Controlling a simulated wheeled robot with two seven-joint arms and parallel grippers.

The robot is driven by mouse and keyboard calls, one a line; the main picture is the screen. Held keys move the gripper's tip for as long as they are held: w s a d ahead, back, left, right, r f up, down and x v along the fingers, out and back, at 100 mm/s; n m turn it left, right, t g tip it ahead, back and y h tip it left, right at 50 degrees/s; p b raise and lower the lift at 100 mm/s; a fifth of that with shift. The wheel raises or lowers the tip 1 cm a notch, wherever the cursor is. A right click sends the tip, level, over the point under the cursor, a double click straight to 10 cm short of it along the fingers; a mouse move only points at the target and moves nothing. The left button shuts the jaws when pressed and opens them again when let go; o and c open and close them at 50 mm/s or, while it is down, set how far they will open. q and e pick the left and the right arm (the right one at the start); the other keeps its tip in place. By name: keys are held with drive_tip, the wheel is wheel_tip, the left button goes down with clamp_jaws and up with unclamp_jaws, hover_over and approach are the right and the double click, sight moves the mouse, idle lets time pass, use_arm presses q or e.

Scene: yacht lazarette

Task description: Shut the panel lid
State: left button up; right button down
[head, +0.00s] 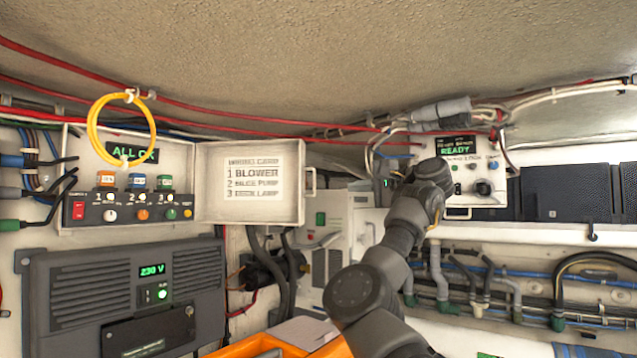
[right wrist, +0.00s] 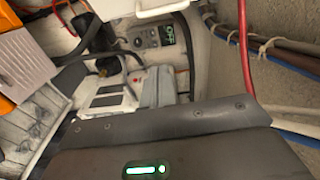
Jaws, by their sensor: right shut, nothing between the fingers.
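The panel (head: 125,187) is a pale box on the left in the head view, with an ALL OK display, coloured breakers and a row of knobs. Its lid (head: 250,205) stands wide open to the right of the panel, with a wiring card on its inner face and a handle (head: 311,182) at its right edge. My right gripper (head: 390,184) is to the right of the lid, apart from it and mostly hidden behind my arm. It is shut and empty. In the right wrist view its dark housing (right wrist: 150,140) shows; the fingertips cannot be made out. My left gripper is not in view.
A yellow cable loop (head: 91,128) hangs by the panel's top. A grey 230 V unit (head: 130,295) is below it. A READY control box (head: 462,180) is beyond my right arm. Red cables run overhead. An orange container (head: 250,346) is at the bottom. Space before the lid looks clear.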

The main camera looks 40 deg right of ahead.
drive_tip(key=w+a+r+p, duration=0.2)
drive_tip(key=w+a+p, duration=0.3)
drive_tip(key=p, duration=0.3)
drive_tip(key=shift+w+a+p, duration=0.25)
drive_tip(key=shift+w+p, duration=0.05)
drive_tip(key=shift+w, duration=0.6)
drive_tip(key=shift+d+r, duration=0.1)
